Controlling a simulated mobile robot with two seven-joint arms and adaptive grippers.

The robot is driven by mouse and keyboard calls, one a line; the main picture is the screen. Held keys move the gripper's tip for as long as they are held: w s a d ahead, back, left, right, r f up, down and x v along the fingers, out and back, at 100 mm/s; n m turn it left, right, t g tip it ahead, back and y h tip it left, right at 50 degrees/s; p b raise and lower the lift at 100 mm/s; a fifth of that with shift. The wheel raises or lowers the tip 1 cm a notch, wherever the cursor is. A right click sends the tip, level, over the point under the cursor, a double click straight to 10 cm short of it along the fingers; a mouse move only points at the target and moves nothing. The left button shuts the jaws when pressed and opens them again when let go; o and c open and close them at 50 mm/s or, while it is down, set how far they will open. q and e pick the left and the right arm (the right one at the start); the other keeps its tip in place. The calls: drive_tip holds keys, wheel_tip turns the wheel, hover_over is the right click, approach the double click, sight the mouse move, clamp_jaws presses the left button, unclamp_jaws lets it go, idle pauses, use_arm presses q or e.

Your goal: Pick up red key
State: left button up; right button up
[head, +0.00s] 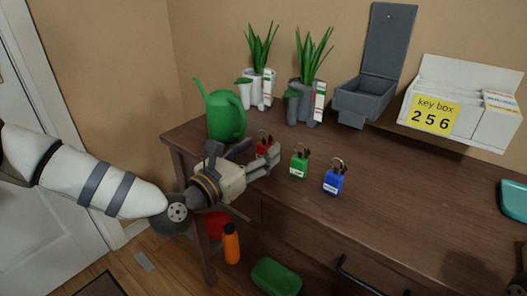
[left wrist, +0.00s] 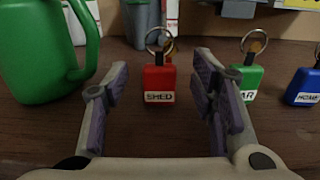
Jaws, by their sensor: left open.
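The red key (head: 263,148) is a small red tag with a metal ring, standing on the brown wooden table. In the left wrist view the red key (left wrist: 159,84) shows a white label reading SHED, with its ring on top. My left gripper (head: 257,154) is open and low over the table, reaching in from the left. In the left wrist view its fingers (left wrist: 162,85) appear on both sides of the red key, with gaps between. The key seems to be slightly beyond or level with the fingertips; I cannot tell exactly. In the head view the gripper partly hides it.
A green key (head: 299,164) and a blue key (head: 334,179) stand to the right. A green watering can (head: 225,115) is close on the left. Two potted plants, a grey open box (head: 365,97) and a white key box (head: 460,105) are at the back. The front right tabletop is mostly clear.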

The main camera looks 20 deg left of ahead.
sight(262, 149)
use_arm(q)
drive_tip(key=x, duration=0.3)
drive_tip(key=shift+c, duration=0.6)
drive_tip(key=c, duration=1)
